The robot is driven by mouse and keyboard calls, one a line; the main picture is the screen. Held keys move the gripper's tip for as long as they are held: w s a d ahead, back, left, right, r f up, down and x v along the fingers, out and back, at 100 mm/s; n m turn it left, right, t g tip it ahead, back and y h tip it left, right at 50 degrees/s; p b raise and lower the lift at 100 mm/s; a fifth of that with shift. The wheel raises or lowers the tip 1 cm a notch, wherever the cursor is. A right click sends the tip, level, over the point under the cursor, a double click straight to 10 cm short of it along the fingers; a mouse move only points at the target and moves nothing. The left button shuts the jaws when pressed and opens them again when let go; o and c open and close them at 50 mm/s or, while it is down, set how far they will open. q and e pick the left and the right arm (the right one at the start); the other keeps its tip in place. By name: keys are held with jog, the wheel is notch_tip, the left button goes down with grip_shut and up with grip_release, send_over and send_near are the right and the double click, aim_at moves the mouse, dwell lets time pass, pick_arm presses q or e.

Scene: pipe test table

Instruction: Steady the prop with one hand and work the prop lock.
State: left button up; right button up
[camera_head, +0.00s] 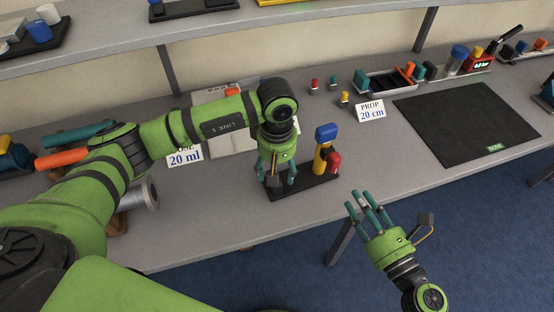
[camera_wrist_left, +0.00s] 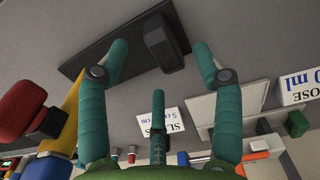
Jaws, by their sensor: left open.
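The prop stand has a long black base (camera_head: 318,187) lying on the table. A yellow post (camera_head: 319,158) stands at its right end, with a blue block (camera_head: 326,132) on top and a red knob (camera_head: 333,161) at its side. My left gripper (camera_head: 277,184) points down over the left end of the base, open. In the left wrist view a dark block (camera_wrist_left: 164,42) on the base lies between its spread fingers; contact cannot be seen. The red knob (camera_wrist_left: 28,108) shows there at the left. My right gripper (camera_head: 359,201) is open and empty, apart from the stand, off the table's front edge.
A "PROP 20 cm" card (camera_head: 370,110) stands behind the prop. A black mat (camera_head: 468,118) with a green "DONE" label lies at the right. A tray of coloured parts (camera_head: 384,85) and small coloured knobs stand at the back. A metal cylinder (camera_head: 139,196) lies under my left arm.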

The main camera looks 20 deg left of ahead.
pick_arm(q)
jog(key=shift+f, duration=2.25)
jog(key=shift+c, duration=0.4)
